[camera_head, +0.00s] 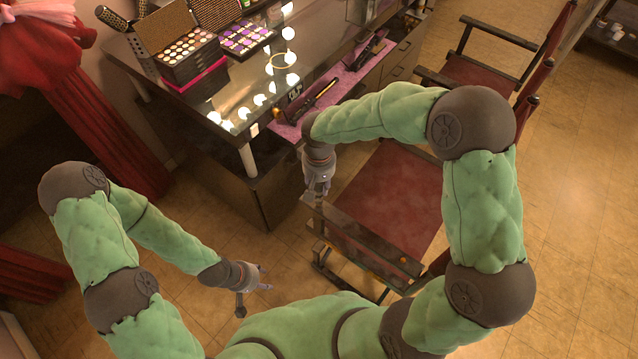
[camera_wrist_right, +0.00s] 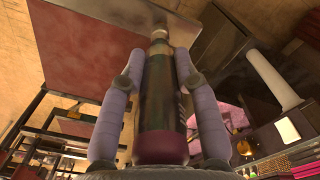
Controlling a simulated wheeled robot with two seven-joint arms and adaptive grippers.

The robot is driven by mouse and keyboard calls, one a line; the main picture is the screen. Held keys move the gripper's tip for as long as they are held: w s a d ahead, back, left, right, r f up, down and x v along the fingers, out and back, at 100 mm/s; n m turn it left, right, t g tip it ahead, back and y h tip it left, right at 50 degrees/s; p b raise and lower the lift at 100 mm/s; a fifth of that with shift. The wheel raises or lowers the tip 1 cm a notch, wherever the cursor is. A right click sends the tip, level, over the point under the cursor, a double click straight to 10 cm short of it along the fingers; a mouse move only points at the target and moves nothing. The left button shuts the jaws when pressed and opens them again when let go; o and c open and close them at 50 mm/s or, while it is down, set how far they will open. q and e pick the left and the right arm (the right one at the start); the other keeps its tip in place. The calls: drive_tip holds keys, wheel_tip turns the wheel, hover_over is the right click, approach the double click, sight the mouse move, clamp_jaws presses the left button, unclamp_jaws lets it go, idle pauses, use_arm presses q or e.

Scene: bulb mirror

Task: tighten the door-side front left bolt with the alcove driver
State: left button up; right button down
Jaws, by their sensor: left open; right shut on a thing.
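My right gripper (camera_head: 318,186) is shut on a driver in the right wrist view (camera_wrist_right: 158,105). The driver has a dark green and black body, a maroon end near my palm and a pale metal tip end pointing away. The near folding chair (camera_head: 385,195) has a red seat and a dark frame. My right gripper is above its left front corner. A small orange-gold bolt head (camera_head: 404,260) shows on the chair's near rail. In the wrist view the driver's tip overlaps a chair bar (camera_wrist_right: 180,18); I cannot tell if they touch. My left gripper (camera_head: 258,286) is open and empty, low over the floor.
A vanity counter (camera_head: 225,78) with lit bulbs and makeup palettes (camera_head: 188,58) stands at the back left. A pink mat (camera_head: 340,80) on it holds dark tools. A second red chair (camera_head: 485,75) stands behind. Red curtains (camera_head: 100,120) hang at left. The tiled floor at right is clear.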

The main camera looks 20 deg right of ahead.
drive_tip(key=shift+r, duration=0.15)
drive_tip(key=shift+r+p, duration=1.55)
drive_tip(key=shift+r, duration=0.65)
